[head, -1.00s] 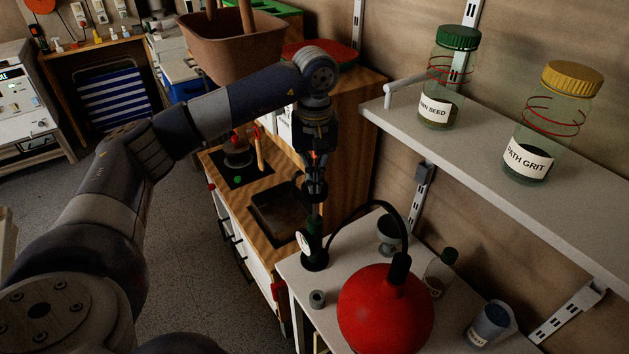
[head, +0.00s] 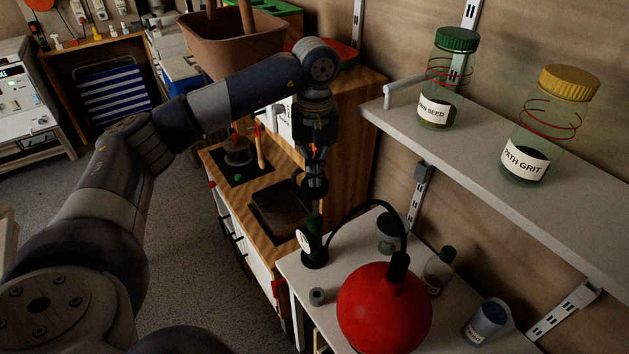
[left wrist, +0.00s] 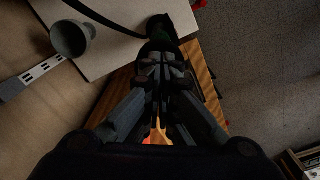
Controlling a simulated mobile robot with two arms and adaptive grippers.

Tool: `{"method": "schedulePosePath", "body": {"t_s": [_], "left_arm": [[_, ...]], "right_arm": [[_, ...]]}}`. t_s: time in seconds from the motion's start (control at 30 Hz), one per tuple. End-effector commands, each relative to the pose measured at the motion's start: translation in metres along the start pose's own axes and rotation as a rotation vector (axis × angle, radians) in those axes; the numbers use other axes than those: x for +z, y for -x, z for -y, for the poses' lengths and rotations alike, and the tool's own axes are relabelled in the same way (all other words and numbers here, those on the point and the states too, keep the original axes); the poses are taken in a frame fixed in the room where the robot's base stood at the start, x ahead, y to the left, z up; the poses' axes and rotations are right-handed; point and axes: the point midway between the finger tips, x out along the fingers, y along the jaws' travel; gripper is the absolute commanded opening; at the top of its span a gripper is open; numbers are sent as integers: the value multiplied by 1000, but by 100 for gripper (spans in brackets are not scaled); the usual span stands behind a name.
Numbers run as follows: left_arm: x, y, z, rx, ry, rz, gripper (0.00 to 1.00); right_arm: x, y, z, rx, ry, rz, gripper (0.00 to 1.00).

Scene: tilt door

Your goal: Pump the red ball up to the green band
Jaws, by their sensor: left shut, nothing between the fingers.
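The red ball (head: 384,310) rests on the pale bench at the bottom of the head view. A curved black hose (head: 365,208) joins its top to a small dark green hand pump (head: 314,248) with a pale round gauge. The pump stands upright at the bench's left end. My left gripper (head: 313,194) points down right above the pump, shut and empty; whether its tips touch the pump's top I cannot tell. In the left wrist view the pump (left wrist: 159,27) shows just beyond the fingertips. I cannot make out the green band. My right gripper is out of view.
On the bench are a grey ring (head: 317,296), a grey cup (head: 388,232), a small bottle (head: 439,268) and a tipped blue-grey cup (head: 487,320). A shelf (head: 500,180) with a green-lidded jar (head: 446,80) and a yellow-lidded jar (head: 545,125) overhangs on the right.

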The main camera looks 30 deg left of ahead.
Motion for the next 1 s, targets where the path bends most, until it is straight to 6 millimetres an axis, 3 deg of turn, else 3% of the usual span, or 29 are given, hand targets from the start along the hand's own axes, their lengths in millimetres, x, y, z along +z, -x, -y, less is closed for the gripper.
{"method": "schedulePosePath", "body": {"t_s": [0.67,0.73,1.0], "left_arm": [[1,-83,1,-4,0,2,0],[0,-77,1,-3,0,2,0],[1,-85,1,-4,0,3,0]], "right_arm": [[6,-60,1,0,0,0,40],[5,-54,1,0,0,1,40],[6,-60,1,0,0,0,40]]}}
